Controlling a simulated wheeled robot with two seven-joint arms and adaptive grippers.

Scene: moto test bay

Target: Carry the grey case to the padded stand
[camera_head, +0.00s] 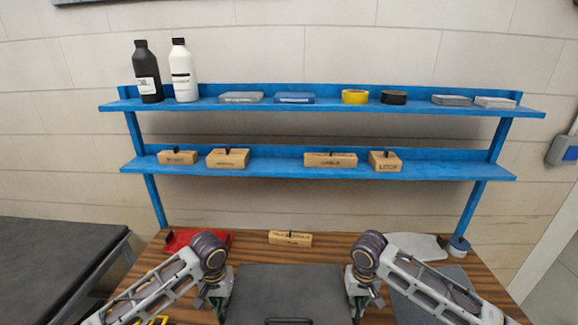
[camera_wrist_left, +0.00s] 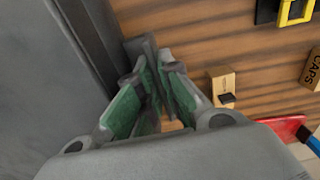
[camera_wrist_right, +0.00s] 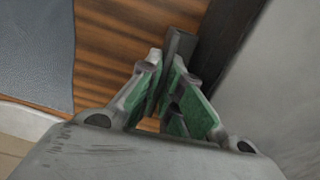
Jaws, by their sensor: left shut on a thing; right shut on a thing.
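The grey case (camera_head: 287,290) is at the front middle of the wooden workbench, with a dark handle on its near side. My left gripper (camera_head: 225,298) is shut on its left side, and my right gripper (camera_head: 356,296) is shut on its right side. In the wrist views, each pair of green-padded fingers closes on a small dark tab at the case's edge; the case (camera_wrist_left: 35,75) fills the left of the left wrist view. I cannot tell whether the case touches the bench. The padded stand (camera_head: 60,252), dark grey on a metal frame, is at the far left.
A blue shelf (camera_head: 320,105) with bottles, tins and blocks stands behind. A gap separates bench and stand.

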